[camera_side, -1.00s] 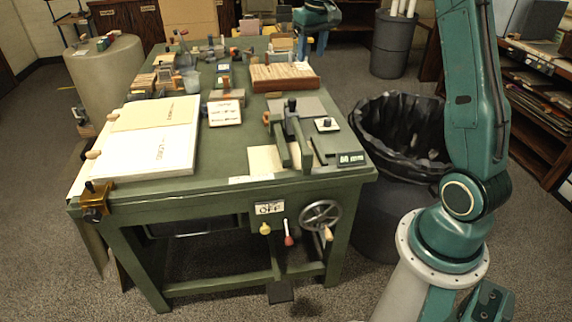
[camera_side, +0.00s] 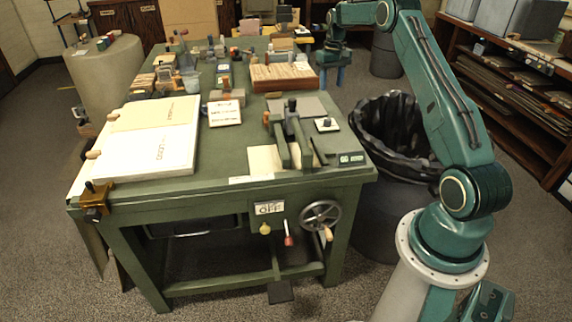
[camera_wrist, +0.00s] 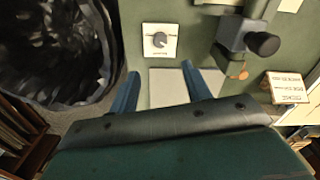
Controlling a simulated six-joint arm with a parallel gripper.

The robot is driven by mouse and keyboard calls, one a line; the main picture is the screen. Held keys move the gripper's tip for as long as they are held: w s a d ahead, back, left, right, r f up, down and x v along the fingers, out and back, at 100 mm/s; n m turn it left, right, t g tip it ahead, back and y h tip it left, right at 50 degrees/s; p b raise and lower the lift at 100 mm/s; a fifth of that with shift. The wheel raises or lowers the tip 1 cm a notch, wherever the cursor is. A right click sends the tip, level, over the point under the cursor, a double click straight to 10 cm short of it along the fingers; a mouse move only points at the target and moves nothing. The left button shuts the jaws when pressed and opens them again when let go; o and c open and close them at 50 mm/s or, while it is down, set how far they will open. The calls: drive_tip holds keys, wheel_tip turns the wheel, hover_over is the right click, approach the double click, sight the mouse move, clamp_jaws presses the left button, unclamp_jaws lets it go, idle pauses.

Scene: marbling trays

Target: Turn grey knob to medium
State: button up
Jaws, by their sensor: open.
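The grey knob (camera_wrist: 159,40) sits on a white square plate (camera_wrist: 148,53) at the table's right side. The plate's small lettering and the knob's setting are too small to read. In the side view the knob (camera_side: 327,122) shows as a small dark form on its white plate. My gripper (camera_wrist: 160,72) is open and empty, with its two blue fingers apart. In the wrist view the knob lies beyond the fingertips, roughly centred between them. In the side view my gripper (camera_side: 331,76) hangs past the far side of the knob, with nothing touching it.
A clamp-like device (camera_side: 290,135) with a dark round handle stands beside the knob. A grey sheet (camera_wrist: 170,88) lies beneath the fingers. A black-lined bin (camera_side: 395,130) stands right of the table. A labelled block (camera_wrist: 286,87) lies nearby.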

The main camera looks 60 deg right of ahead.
sight(328, 119)
drive_tip(key=shift+f, duration=6.85)
drive_tip(key=c, duration=1)
